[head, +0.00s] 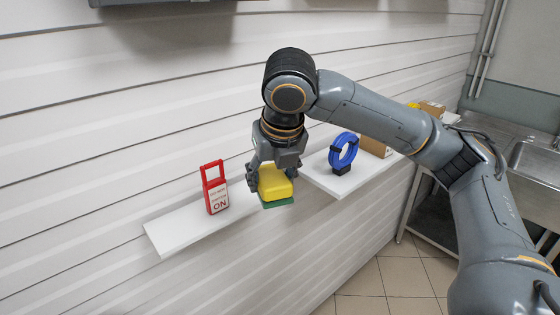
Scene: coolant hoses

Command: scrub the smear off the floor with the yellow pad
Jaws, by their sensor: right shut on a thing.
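The yellow pad (274,182) has a green scrubbing layer on its underside. My right gripper (272,178) is shut on the pad, with a finger on each side of it. It holds the pad in front of the white wall shelf (170,236), between a red tag holder and a blue coil. From this view I cannot tell whether the pad touches the shelf. No smear shows on the visible tiled floor (400,275). My left gripper is not in view.
The red holder (215,190), marked ON, stands on the shelf left of the pad. The blue coil (344,152) stands to the right, with cardboard boxes (376,146) behind it. A metal sink bench (510,165) is at the far right. The floor at lower right is clear.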

